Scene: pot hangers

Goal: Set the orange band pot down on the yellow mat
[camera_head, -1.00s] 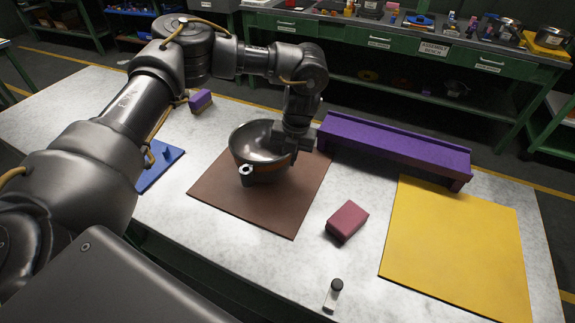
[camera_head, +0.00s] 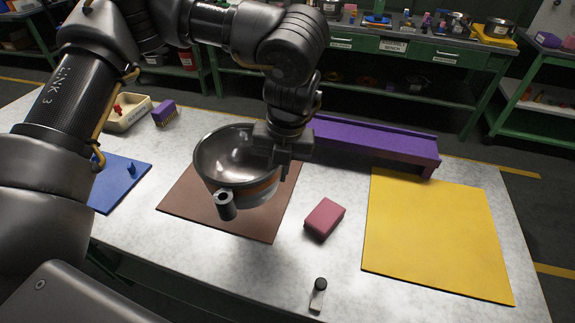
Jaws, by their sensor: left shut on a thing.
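The orange band pot (camera_head: 235,165) is a steel bowl-shaped pot with an orange band and a short dark handle pointing toward the front. It is over the brown mat (camera_head: 190,211) and looks raised above it. My left gripper (camera_head: 277,152) is shut on the pot at its right rim; the fingertips are partly hidden. The yellow mat (camera_head: 430,235) lies flat and empty at the right of the table. My right gripper is not in view.
A purple bench-like rack (camera_head: 375,142) stands behind, between the pot and the yellow mat. A pink block (camera_head: 324,218) and a small dark-capped bottle (camera_head: 318,295) lie in front.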

